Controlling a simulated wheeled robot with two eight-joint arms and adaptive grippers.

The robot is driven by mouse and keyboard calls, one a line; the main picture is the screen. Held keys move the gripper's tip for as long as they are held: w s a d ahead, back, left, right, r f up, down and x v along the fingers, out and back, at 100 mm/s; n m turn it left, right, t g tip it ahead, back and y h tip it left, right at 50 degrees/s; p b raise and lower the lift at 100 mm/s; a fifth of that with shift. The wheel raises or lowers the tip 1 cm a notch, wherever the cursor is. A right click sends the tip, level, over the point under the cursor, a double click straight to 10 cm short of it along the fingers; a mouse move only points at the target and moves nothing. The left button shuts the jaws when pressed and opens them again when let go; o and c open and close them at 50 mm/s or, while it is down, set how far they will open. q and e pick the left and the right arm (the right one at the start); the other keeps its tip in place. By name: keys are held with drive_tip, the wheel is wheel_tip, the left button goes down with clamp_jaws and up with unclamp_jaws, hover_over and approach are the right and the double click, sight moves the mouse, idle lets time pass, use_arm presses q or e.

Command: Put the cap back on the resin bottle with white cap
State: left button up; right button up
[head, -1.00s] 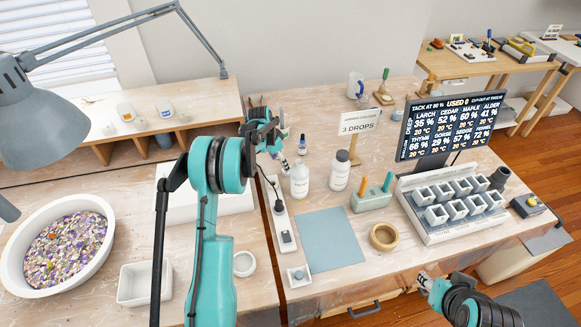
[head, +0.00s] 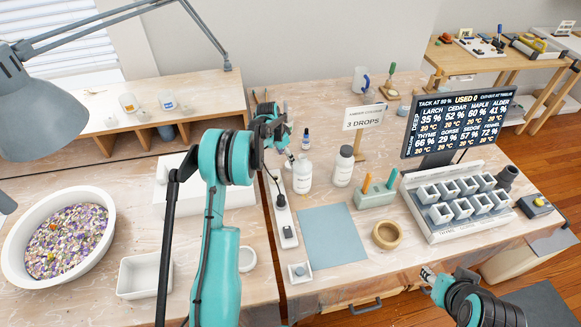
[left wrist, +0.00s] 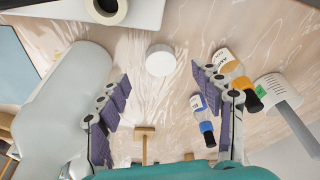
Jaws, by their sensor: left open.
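A white cap (left wrist: 160,60) lies on the table in the left wrist view, between and beyond my open fingers. I cannot make it out in the head view. The white resin bottle (head: 302,175) stands upright at the back of the table, and its top is too small to judge. A large pale bottle (left wrist: 65,100) fills the left of the wrist view, beside one finger. My left gripper (head: 287,150) is open and empty, just behind and left of the resin bottle; its fingers show in the wrist view (left wrist: 168,100). My right gripper (head: 428,274) hangs by the front edge, its fingers unclear.
A black-capped bottle (head: 343,167) stands right of the resin bottle. A small blue bottle (head: 305,139) is behind, and an amber bottle (left wrist: 235,72) shows in the wrist view. A power strip (head: 284,215) lies left. The blue mat (head: 332,237) is clear.

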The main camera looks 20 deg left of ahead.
use_arm(q)
drive_tip(key=b+x, duration=0.1)
drive_tip(key=x, duration=0.1)
drive_tip(key=b+x, duration=0.1)
drive_tip(key=x, duration=0.2)
drive_tip(key=shift+w+d+f, duration=0.15)
drive_tip(key=shift+w, duration=0.15)
drive_tip(key=c, duration=0.8)
